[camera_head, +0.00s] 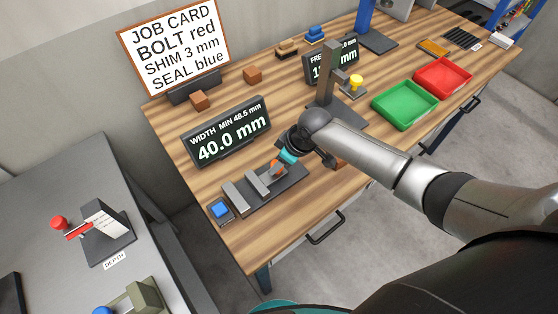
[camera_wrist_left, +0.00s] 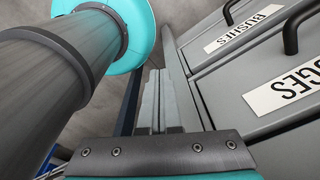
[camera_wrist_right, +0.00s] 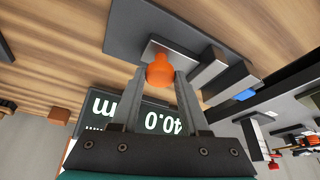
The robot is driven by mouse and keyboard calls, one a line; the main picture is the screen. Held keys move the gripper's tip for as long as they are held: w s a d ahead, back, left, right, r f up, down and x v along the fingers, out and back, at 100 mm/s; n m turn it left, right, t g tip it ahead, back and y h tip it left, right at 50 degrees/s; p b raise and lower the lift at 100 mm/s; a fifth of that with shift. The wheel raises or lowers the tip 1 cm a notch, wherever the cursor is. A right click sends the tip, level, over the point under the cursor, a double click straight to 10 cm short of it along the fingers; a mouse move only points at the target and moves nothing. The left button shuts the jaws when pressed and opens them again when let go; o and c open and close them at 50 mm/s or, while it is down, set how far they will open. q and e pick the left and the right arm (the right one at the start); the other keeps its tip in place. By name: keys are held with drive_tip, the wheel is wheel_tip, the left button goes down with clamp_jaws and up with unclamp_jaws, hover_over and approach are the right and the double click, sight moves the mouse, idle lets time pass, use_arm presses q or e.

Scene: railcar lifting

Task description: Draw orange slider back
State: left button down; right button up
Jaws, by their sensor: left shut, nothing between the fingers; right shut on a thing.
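The orange slider knob (camera_head: 275,167) is on the width gauge, a dark base (camera_head: 270,195) with grey metal blocks on the wooden bench. My right gripper (camera_head: 281,162) is at the knob. In the right wrist view the orange knob (camera_wrist_right: 160,72) sits between the two fingers of my right gripper (camera_wrist_right: 161,85), which are shut on it. The gauge's display (camera_head: 228,132) behind reads 40.0 mm, with "WIDTH MIN 48.5 mm" above. My left gripper (camera_wrist_left: 160,100) shows in the left wrist view with its fingers together and empty, beside grey drawers.
A blue button (camera_head: 220,209) is at the gauge's left end. A post stand (camera_head: 327,80), a green tray (camera_head: 404,105) and a red tray (camera_head: 443,77) are to the right. A depth gauge (camera_head: 105,230) stands on the grey table at left.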

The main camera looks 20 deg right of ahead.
clamp_jaws()
drive_tip(key=shift+d, duration=0.1)
idle(0.7)
